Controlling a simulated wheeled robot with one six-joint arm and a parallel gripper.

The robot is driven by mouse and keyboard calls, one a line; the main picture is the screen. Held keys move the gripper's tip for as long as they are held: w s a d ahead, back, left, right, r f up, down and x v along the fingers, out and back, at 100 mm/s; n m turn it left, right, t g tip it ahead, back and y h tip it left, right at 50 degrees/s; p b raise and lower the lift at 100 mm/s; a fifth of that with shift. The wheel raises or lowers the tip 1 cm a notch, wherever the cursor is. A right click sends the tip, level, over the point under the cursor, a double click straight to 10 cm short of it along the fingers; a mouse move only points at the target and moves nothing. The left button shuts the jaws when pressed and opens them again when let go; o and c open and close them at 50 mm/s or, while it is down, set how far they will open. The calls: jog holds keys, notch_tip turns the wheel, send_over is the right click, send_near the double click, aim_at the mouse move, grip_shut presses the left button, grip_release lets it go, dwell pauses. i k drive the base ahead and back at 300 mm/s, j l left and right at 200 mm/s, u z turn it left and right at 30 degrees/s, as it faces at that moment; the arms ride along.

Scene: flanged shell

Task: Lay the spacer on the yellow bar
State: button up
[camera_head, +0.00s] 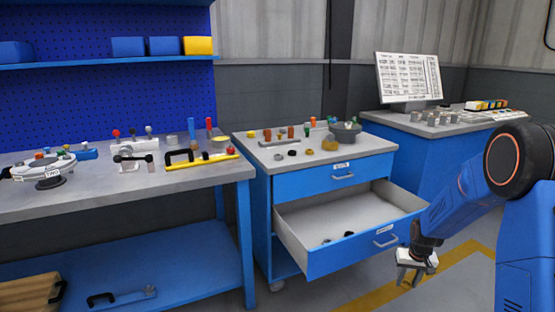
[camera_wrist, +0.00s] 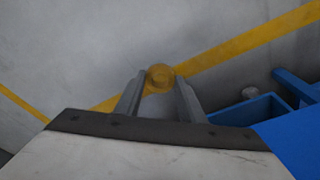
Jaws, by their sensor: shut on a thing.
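My gripper (camera_head: 408,278) hangs low at the right, in front of the open drawer and away from the bench. In the wrist view my gripper (camera_wrist: 160,88) is shut on a small round brass-coloured piece, which looks like the spacer (camera_wrist: 160,76).
The blue cabinet's drawer (camera_head: 340,219) stands open with a few small dark pieces inside. Several small parts and a grey bowl (camera_head: 346,129) crowd the cabinet top. The workbench (camera_head: 110,199) carries other fixtures left of the bar. A yellow floor line (camera_head: 382,297) crosses below my gripper.

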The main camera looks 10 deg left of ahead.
aim_at(220, 157)
jog(key=k+u, duration=0.35)
jog(key=k+j+u, duration=0.1)
jog(key=u, duration=0.2)
jog(key=i+l+u, duration=0.2)
jog(key=u, duration=0.2)
jog(key=i+l+u, duration=0.2)
jog(key=u, duration=0.15)
jog(key=i+l+u, duration=0.15)
jog(key=l+u, duration=0.25)
